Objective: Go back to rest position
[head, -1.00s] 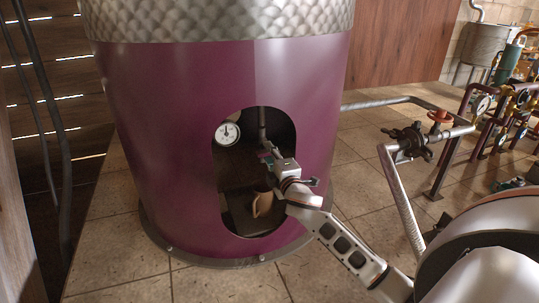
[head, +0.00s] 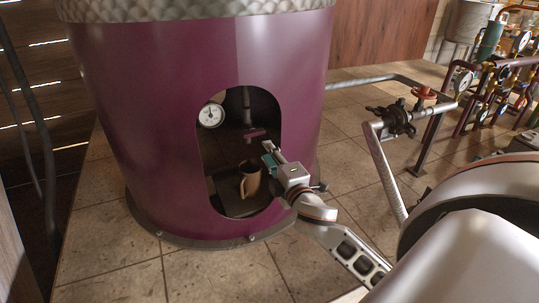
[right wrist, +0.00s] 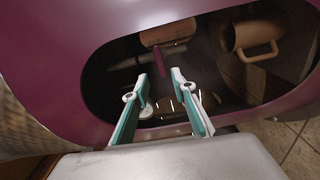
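My right gripper (head: 269,153) is at the lower right edge of the opening in the purple still (head: 130,110). In the right wrist view the fingers (right wrist: 160,77) are apart with nothing between them. Behind them inside the still is a spout with a purple tap handle (head: 256,133), which also shows in the right wrist view (right wrist: 160,60); the gripper is apart from it. A brown mug (head: 249,181) stands upright on the dark floor below, and shows at the upper right in the right wrist view (right wrist: 238,38).
A round gauge (head: 211,115) sits inside the opening at left. The rim of the opening is close around my right gripper. Tiled floor (head: 110,265) is clear in front.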

